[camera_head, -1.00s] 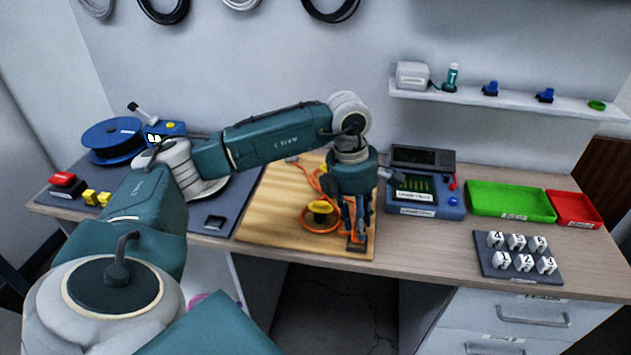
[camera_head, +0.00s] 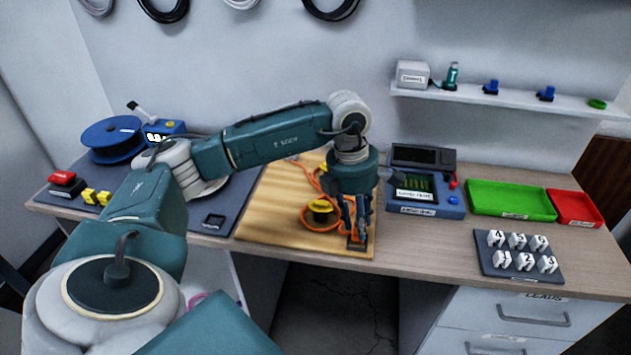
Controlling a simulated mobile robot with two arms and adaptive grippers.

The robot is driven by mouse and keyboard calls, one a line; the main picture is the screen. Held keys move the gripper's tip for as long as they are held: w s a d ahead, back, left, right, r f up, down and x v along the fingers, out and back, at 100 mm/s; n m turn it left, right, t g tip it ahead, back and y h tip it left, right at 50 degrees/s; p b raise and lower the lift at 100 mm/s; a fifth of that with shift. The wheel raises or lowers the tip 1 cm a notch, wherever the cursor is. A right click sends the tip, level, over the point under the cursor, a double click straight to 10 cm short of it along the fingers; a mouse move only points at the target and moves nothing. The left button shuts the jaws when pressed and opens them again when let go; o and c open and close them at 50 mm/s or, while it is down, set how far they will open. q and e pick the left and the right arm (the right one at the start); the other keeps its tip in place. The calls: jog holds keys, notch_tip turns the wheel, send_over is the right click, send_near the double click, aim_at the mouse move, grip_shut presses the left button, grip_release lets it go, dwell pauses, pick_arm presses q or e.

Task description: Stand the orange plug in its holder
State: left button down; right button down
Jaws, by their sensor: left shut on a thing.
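My left gripper (camera_head: 355,228) points straight down over the front right corner of the wooden board (camera_head: 265,225). It is shut on the orange plug, which is mostly hidden between the fingers. A small dark block (camera_head: 357,246), which looks like the holder, is right below the fingertips. I cannot tell whether the plug is inside it or just above it. The orange cable (camera_head: 309,226) runs from the gripper area, loops round a yellow-topped spool (camera_head: 321,207) and goes to the back of the board. My right gripper is out of view.
A blue meter (camera_head: 428,209) stands right of the board, with green (camera_head: 510,198) and red (camera_head: 573,207) trays further right. A numbered rack (camera_head: 520,273) is at the front right. A blue cable reel (camera_head: 114,140) stands on the left. A wall shelf (camera_head: 510,107) is behind.

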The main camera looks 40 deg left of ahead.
pick_arm(q)
jog(key=shift+f+b, duration=0.75)
jog(key=shift+f, duration=0.15)
dwell(0.3)
jog(key=c, duration=1.3)
grip_release()
jog(key=shift+r+p, duration=2.6)
jog(key=shift+r, duration=1.45)
